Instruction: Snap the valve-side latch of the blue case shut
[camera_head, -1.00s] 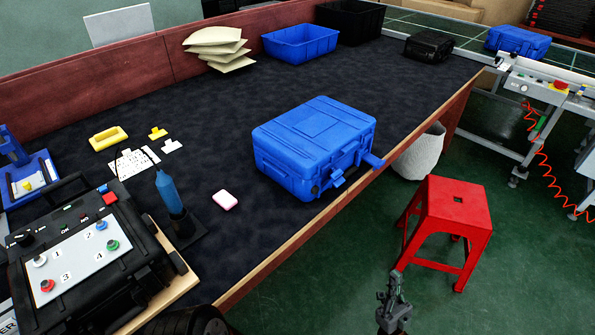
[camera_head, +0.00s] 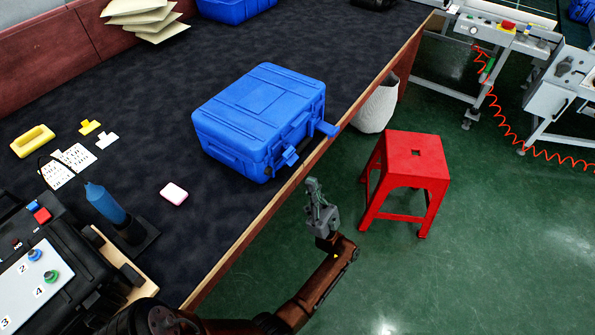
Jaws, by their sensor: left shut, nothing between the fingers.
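The blue case (camera_head: 260,115) lies lid up and closed on the dark table. Two latches on its front side stick outward: the near latch (camera_head: 290,156) and the far latch (camera_head: 327,129), by the table edge. I cannot make out the valve clearly, so I cannot tell which latch is beside it. My left gripper (camera_head: 313,184) is shut and empty, pointing up, just off the table's front edge below the near latch in the picture, apart from the case. My right gripper is not in view.
A red stool (camera_head: 414,160) stands on the green floor right of my left gripper. A white bin (camera_head: 377,108) is behind it.

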